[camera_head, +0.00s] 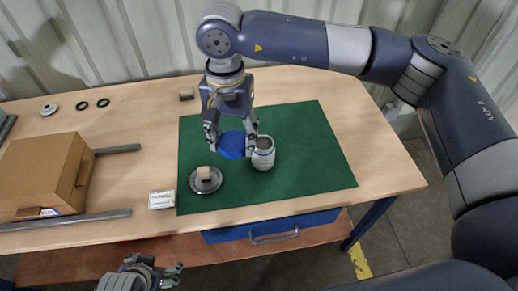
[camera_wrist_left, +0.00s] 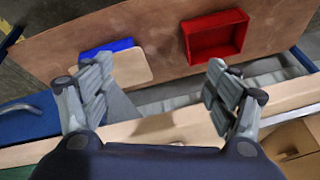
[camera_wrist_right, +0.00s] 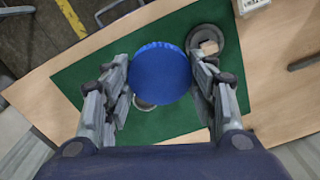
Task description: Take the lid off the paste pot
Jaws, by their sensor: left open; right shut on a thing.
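The paste pot (camera_head: 263,157), a pale ribbed jar, stands upright on the green mat (camera_head: 310,150). Its top shows open in the head view. My right gripper (camera_head: 231,140) is shut on the blue lid (camera_head: 232,145), which is held beside the pot's upper left side, off its mouth. In the right wrist view the lid (camera_wrist_right: 160,72) sits between the fingertips and hides most of the pot (camera_wrist_right: 144,104) behind it. My left gripper (camera_head: 167,272) is open and empty, low in front of the table; its spread fingers also show in the left wrist view (camera_wrist_left: 155,92).
A dark round dish (camera_head: 206,184) with a wooden block stands on the mat. A white label card (camera_head: 162,199) lies at the mat's left edge. A cardboard box (camera_head: 40,172) and metal rails are at left. A red tray (camera_wrist_left: 190,45) lies on the lower shelf. The mat's right side is clear.

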